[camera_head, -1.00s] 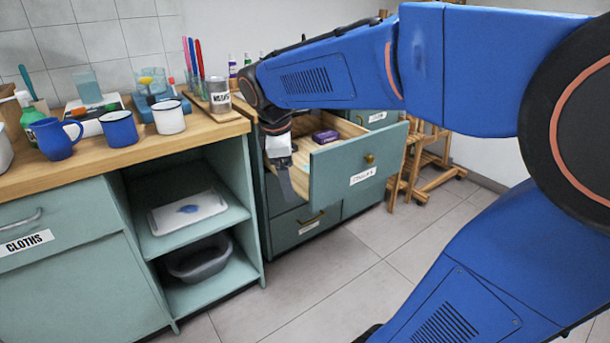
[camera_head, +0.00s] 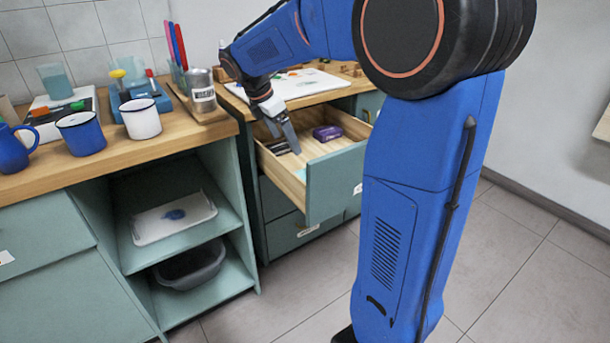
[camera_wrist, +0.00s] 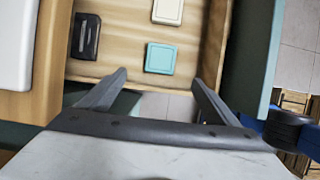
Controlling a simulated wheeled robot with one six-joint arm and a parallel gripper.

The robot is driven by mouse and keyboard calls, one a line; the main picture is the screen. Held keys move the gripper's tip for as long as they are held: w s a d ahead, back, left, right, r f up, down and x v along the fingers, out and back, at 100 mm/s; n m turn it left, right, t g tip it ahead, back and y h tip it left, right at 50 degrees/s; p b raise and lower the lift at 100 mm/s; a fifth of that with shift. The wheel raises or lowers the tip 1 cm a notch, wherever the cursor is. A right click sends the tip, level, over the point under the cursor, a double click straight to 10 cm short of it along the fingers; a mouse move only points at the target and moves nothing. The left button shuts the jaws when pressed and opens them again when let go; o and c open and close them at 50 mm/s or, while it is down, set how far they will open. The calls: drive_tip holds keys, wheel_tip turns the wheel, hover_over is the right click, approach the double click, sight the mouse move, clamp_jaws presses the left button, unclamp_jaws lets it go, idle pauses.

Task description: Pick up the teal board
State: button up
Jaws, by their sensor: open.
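A square teal board (camera_wrist: 159,58) lies flat on the wooden floor of the open drawer (camera_wrist: 119,39), seen in the wrist view. In the head view only a small pale teal patch (camera_head: 300,174) shows in the drawer, low behind its front. My gripper (camera_wrist: 160,80) is open and empty, its fingers spread either side of the board's near edge and apart from it. In the head view my gripper (camera_head: 294,148) points down over the drawer's left part.
A cream square (camera_wrist: 167,10) and a black object (camera_wrist: 86,36) share the drawer, as does a purple item (camera_head: 327,132). The drawer's teal front (camera_head: 333,184) stands pulled out. Mugs (camera_head: 80,133) and a labelled tin (camera_head: 202,92) stand on the left counter. The floor is clear.

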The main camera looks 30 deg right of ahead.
sight(303, 176)
drive_tip(key=x, duration=1.6)
drive_tip(key=shift+s+a+f, duration=0.1)
drive_tip(key=shift+s, duration=0.1)
drive_tip(key=c, duration=1.1)
drive_tip(key=shift+c, duration=0.2)
wheel_tip(303, 176, up, 23)
